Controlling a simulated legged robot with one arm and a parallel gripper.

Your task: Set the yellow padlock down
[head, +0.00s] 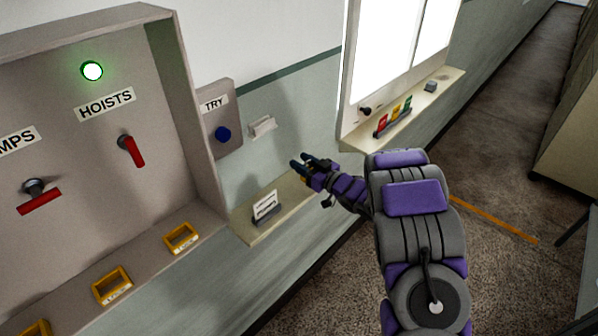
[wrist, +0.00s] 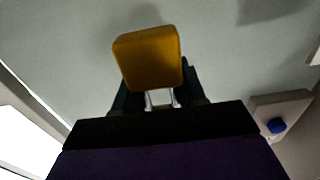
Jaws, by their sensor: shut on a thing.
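The yellow padlock (wrist: 148,58) fills the middle of the wrist view, its body pointing away from me and its silver shackle (wrist: 160,98) between my fingers. My gripper (wrist: 158,95) is shut on it by the shackle. In the head view my gripper (head: 304,163) is in front of the green-grey wall, above the small shelf that holds a white card. The padlock is barely visible there, mostly hidden by the fingers.
The small ledge (head: 245,228) carries a white card in a holder (head: 265,207). A panel with a red HOISTS handle (head: 131,151) and yellow-framed slots (head: 181,238) stands left. A blue TRY button (head: 223,134) is on the wall. A windowsill (head: 360,137) holds coloured items (head: 393,117).

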